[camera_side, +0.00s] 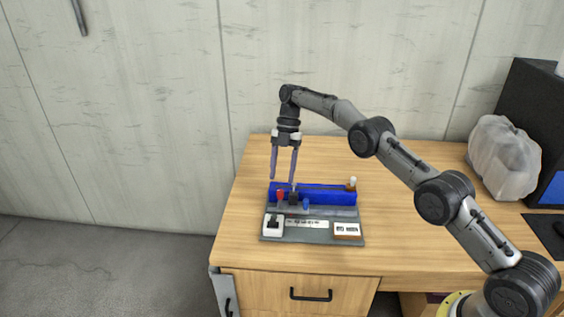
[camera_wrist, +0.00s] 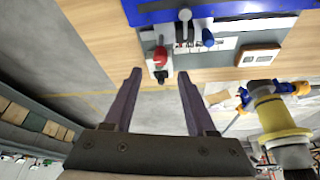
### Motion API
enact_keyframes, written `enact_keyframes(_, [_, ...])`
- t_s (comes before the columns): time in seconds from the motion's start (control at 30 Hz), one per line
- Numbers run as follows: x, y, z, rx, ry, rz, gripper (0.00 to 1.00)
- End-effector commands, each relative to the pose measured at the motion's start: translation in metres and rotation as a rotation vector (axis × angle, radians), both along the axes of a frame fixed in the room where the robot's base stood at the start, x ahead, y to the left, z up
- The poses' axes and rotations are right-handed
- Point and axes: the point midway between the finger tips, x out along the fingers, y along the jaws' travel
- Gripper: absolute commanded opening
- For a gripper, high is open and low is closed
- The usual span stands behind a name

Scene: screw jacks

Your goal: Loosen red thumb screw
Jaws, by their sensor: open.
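The red thumb screw (camera_side: 280,195) is near the left end of the blue block on the jack fixture (camera_side: 330,211). It also shows as a red knob (camera_wrist: 160,54) in the wrist view, beyond my fingertips and between their lines. Beside it are a dark screw (camera_side: 293,197) and a blue screw (camera_side: 306,204); the dark one (camera_wrist: 184,16) and the blue one (camera_wrist: 208,38) show in the wrist view too. My gripper (camera_side: 282,181) is open and empty, pointing down above the left end of the fixture. The wrist view shows its two fingers (camera_wrist: 160,78) spread, apart from the red knob.
A white switch box (camera_side: 273,225) is at the fixture's front left and a small white panel (camera_side: 347,230) at its front right. A small pale knob (camera_side: 352,183) is at the back right. A translucent bag (camera_side: 502,158) lies far right. The table left and behind is clear.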

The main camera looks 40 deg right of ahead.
Motion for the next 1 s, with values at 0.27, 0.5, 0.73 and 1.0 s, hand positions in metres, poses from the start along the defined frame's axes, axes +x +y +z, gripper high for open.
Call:
enact_keyframes(0.27, [0.001, 0.000, 0.040, 0.000, -0.002, -0.001, 0.56])
enact_keyframes(0.5, [0.000, 0.001, 0.050, 0.000, -0.001, 0.000, 0.56])
enact_keyframes(0.73, [0.000, 0.001, 0.050, 0.000, 0.000, 0.000, 0.56])
enact_keyframes(1.0, [0.003, 0.007, 0.099, -0.010, -0.080, 0.010, 0.56])
